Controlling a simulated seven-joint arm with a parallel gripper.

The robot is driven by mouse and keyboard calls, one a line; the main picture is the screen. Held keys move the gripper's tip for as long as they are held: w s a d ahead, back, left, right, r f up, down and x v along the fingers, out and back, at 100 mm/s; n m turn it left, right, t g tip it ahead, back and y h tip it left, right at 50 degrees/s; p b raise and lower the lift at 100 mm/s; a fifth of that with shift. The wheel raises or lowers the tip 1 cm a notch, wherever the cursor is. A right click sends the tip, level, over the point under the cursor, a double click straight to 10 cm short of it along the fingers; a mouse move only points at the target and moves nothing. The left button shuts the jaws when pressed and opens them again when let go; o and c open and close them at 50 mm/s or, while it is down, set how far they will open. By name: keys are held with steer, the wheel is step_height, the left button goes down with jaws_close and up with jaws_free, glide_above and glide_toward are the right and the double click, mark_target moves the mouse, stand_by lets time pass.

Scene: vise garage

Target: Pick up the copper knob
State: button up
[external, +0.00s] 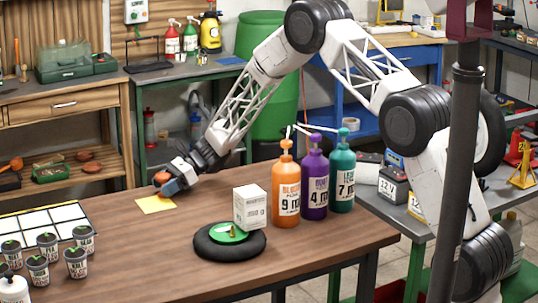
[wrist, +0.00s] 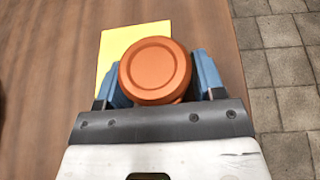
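The copper knob (wrist: 155,68) is a round orange-brown disc with a raised ring on its top. In the wrist view it sits between the two blue fingers of my gripper (wrist: 160,82). The right finger lies close against its edge, and the left finger is partly hidden behind it. In the external view the knob (external: 161,178) shows at the fingertips of my gripper (external: 168,185), low over the wooden table beside a yellow sheet (external: 156,204). I cannot tell whether the fingers press on the knob, or whether it touches the table.
To the right on the table (external: 150,260) stand a white box (external: 250,207), a black ring with a green centre (external: 229,241) and orange (external: 286,190), purple (external: 314,180) and teal (external: 342,178) bottles. Several small pots (external: 77,263) and a white grid (external: 45,222) are at left.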

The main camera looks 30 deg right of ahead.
mark_target(163, 174)
steer(key=c, duration=0.6)
steer(key=shift+r, duration=5.05)
